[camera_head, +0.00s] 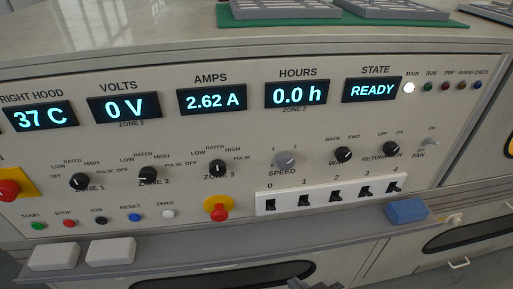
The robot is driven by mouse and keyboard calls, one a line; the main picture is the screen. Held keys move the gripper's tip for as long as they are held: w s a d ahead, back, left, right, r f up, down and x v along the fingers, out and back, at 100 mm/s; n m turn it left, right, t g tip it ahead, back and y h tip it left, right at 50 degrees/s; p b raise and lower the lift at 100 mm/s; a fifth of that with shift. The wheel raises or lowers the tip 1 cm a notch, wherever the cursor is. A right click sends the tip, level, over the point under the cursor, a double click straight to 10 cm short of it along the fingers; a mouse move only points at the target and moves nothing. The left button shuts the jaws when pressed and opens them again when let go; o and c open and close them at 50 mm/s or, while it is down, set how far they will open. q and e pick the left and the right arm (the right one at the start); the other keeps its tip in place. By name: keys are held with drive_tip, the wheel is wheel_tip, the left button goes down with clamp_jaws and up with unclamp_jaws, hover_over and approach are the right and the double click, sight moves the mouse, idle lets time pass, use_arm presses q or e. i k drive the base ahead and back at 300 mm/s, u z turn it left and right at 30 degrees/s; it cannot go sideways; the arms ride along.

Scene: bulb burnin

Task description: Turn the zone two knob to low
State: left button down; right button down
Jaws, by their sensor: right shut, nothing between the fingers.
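The zone two knob (148,174) is a small black rotary knob on the grey control panel, left of centre. OFF, LOW, RATED, HIGH and PULSE are printed around it, and ZONE 2 below it. Its pointer mark is too small to read surely. My right gripper (301,284) just shows at the bottom edge, right of centre, shut and empty. It is well below and to the right of the knob, touching no control. My left gripper is not in view.
Similar zone one (80,181) and zone three (217,168) knobs flank it. A red emergency button (216,209) and small push buttons sit below. A ledge (200,245) with pale blocks and a blue block (407,211) juts out under the panel. Space before the knob is clear.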

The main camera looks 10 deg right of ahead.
sight(146, 175)
drive_tip(key=z, duration=0.8)
drive_tip(key=k, duration=0.9)
drive_tip(key=u, duration=1.25)
drive_tip(key=i, duration=0.5)
